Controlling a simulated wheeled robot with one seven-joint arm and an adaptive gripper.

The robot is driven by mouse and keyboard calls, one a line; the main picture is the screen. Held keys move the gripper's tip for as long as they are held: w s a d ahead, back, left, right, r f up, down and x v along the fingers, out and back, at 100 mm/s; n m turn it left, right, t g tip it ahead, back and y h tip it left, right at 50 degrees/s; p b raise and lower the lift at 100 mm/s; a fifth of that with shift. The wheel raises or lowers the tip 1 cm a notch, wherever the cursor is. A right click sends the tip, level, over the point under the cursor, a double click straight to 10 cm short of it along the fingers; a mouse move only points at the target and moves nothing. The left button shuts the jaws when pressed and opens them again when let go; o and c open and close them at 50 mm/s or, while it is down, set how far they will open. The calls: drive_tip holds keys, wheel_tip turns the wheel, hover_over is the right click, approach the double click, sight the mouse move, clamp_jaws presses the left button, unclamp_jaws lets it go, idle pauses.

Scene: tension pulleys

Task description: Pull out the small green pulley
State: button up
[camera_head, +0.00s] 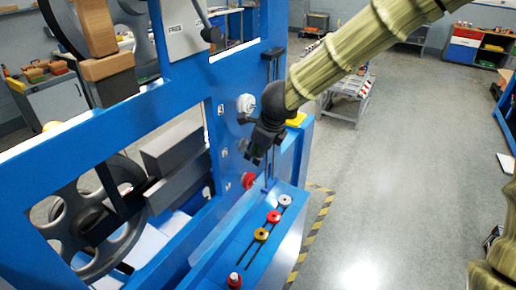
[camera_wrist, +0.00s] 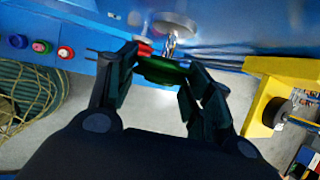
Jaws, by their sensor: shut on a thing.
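The small green pulley (camera_wrist: 165,70) shows in the wrist view as a dark green piece between my two fingers. My gripper (camera_wrist: 162,73) is shut on it, with a finger at each side. In the head view my gripper (camera_head: 254,158) is at the right upright of the blue machine frame (camera_head: 228,133), and I cannot make out the green pulley there. A metal rod or fitting (camera_wrist: 170,44) shows just beyond the pulley, and I cannot tell whether they touch. A red piece (camera_wrist: 145,50) lies beside the left finger.
A white knob (camera_head: 246,103) is just above my gripper and a red knob (camera_head: 249,181) below it. Several coloured pulleys, one yellow (camera_head: 261,234), sit along the slotted blue ledge. A yellow block (camera_wrist: 268,95) stands right of my gripper. The floor at right is open.

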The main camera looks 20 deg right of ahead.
drive_tip(key=shift+s+d, duration=0.45)
idle(0.6)
drive_tip(key=shift+s+d, duration=0.65)
drive_tip(key=s+d, duration=0.2)
drive_tip(key=shift+s+d+p, duration=0.4)
idle(0.5)
